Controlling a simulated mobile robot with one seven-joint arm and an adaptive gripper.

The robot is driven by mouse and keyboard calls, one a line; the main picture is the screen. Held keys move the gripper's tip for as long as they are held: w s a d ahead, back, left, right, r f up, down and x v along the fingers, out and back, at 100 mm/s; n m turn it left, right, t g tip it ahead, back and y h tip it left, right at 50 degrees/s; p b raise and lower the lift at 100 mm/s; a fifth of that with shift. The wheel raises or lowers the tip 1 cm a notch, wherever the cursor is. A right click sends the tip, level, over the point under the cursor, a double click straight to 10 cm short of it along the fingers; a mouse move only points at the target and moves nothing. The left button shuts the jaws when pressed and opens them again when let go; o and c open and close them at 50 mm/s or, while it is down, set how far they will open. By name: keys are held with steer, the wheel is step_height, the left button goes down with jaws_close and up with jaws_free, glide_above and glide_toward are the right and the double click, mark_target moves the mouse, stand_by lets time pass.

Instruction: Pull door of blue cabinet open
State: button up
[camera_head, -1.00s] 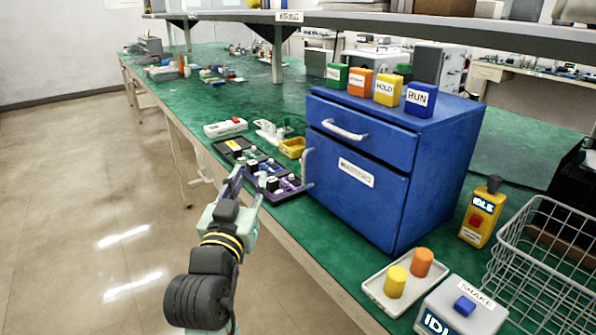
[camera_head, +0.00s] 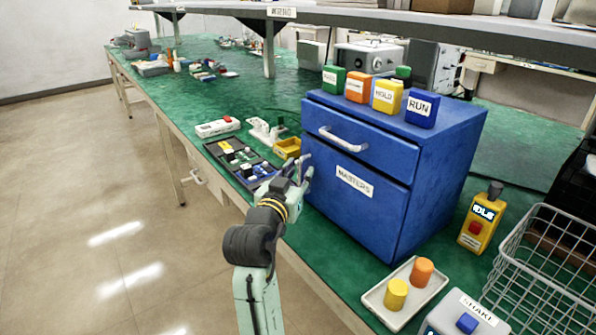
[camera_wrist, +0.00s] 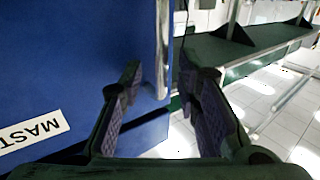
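The blue cabinet (camera_head: 440,150) stands on the green bench, with a drawer above and a door (camera_head: 350,205) labelled MASTERS below. The door looks shut. Its pale upright handle is at the door's left edge; my gripper largely hides it in the head view. In the wrist view the handle (camera_wrist: 161,50) shows at the top, beside the blue door face (camera_wrist: 75,65). My gripper (camera_head: 292,180) is at the door's left edge. In the wrist view my gripper (camera_wrist: 160,88) has its fingers apart, with the handle's lower end between them; I cannot tell whether they touch it.
Coloured blocks (camera_head: 387,96) stand on the cabinet top. A tray of small parts (camera_head: 240,160) lies left of my gripper. A white tray with two cylinders (camera_head: 405,293), a yellow IDLE box (camera_head: 482,218) and a wire basket (camera_head: 550,260) are at the right front.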

jaws_close()
stand_by(0.4)
stand_by(0.5)
